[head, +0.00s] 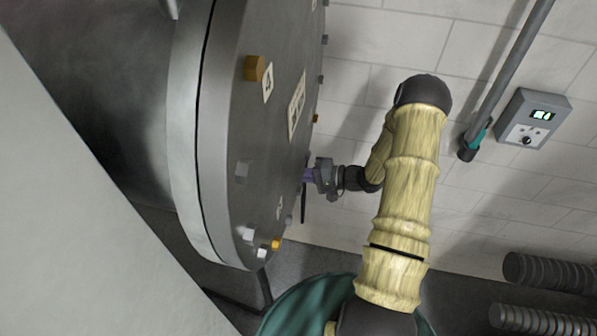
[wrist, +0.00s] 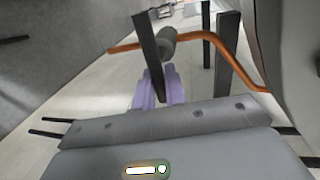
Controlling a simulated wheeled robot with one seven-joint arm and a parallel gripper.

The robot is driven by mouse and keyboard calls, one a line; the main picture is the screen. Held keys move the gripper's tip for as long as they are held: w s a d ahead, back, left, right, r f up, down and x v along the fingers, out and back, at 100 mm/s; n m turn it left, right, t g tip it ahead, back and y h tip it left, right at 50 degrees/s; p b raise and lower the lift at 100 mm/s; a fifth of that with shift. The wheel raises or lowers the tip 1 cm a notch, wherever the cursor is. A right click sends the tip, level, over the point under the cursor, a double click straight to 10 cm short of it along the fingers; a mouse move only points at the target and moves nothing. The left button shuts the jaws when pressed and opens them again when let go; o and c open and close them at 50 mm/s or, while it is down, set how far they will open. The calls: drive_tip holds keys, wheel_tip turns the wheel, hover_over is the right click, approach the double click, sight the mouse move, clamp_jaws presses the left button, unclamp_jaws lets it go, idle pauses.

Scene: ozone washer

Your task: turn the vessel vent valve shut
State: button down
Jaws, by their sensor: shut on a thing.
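The vessel (head: 275,120) fills the left middle of the head view, with a flat grey end face. My gripper (head: 309,174) reaches this face from the right. Its lavender fingers also show in the wrist view (wrist: 158,85); they are close together and shut on a dark, narrow lever (wrist: 147,40), which I take to be the vent valve's handle. Behind it is a grey round valve body (wrist: 168,44) on an orange-brown pipe (wrist: 235,62). In the head view a dark bar (head: 304,206) hangs below my fingers. My gripper hides most of the valve there.
Grey and yellow blocks (head: 255,68) and number plates stand on the vessel face. More dark upright bars (wrist: 228,50) stand to the right of my fingers. A control box (head: 531,118) and a grey pipe (head: 510,70) are on the right wall. Ribbed hoses (head: 550,270) lie lower right.

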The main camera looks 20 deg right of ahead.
idle(0.3)
drive_tip(key=c, duration=1.5)
unclamp_jaws()
drive_tip(key=shift+c, duration=0.2)
drive_tip(key=shift+d, duration=0.1)
drive_tip(key=b+v, duration=0.7)
drive_tip(key=v, duration=1)
drive_tip(key=shift+d, duration=0.15)
drive_tip(key=shift+w, duration=0.1)
